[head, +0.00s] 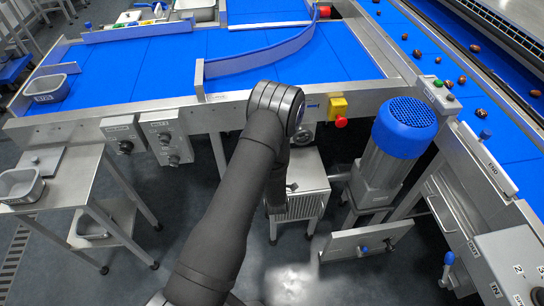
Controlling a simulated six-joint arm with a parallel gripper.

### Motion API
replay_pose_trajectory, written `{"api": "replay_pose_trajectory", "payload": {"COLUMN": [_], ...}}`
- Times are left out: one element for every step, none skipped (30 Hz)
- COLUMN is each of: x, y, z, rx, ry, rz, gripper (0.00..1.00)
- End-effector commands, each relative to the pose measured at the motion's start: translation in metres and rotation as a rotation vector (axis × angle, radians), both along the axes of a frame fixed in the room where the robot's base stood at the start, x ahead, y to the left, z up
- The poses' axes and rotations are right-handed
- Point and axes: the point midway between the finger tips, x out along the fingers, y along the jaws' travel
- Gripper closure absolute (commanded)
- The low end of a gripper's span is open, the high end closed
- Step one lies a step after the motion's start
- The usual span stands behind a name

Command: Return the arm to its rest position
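My arm (235,200) rises from the bottom middle of the head view to a dark elbow joint (277,103) in front of the blue belt table. Beyond the elbow it folds back down behind the upper link, so little of the forearm shows. My gripper is not visible, and I cannot see whether it holds anything.
Dates (462,81) lie scattered on the blue conveyor (440,55) at right. A blue-capped motor (405,128) and red stop button (341,122) stand right of my arm. Grey tubs sit on the belt table (52,88) and left side table (20,186). Dark floor lies between.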

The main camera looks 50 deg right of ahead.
Motion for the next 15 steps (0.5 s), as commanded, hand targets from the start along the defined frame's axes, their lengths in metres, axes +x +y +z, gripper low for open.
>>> {"api": "replay_pose_trajectory", "payload": {"x": [-0.0038,-0.005,-0.0064,-0.007,-0.0076,-0.008,-0.0081,-0.0081,-0.008,-0.008,-0.008,-0.008,-0.008,-0.008,-0.008], "y": [0.0037,0.0053,0.007,0.008,0.0088,0.0093,0.0095,0.0096,0.0096,0.0096,0.0094,0.0093,0.0093,0.0093,0.0093], "z": [0.0003,0.0005,0.0006,0.0007,0.0007,0.0007,0.0007,0.0008,0.0008,0.0008,0.0007,0.0007,0.0007,0.0007,0.0007], "rx": [0.0,-0.001,-0.001,-0.001,-0.001,-0.001,-0.001,-0.001,-0.001,-0.001,-0.001,-0.001,-0.001,-0.001,-0.001], "ry": [0.0,-0.001,-0.001,0.0,0.001,0.001,0.001,0.001,0.0,0.0,0.0,0.0,0.0,0.0,0.0], "rz": [-0.001,0.0,0.0,0.0,0.0,0.0,0.0,0.0,0.0,0.0,0.0,0.0,0.0,0.0,0.0], "gripper": [1.0,1.0,1.0,1.0,1.0,1.0,1.0,1.0,1.0,1.0,1.0,1.0,1.0,1.0,1.0]}}
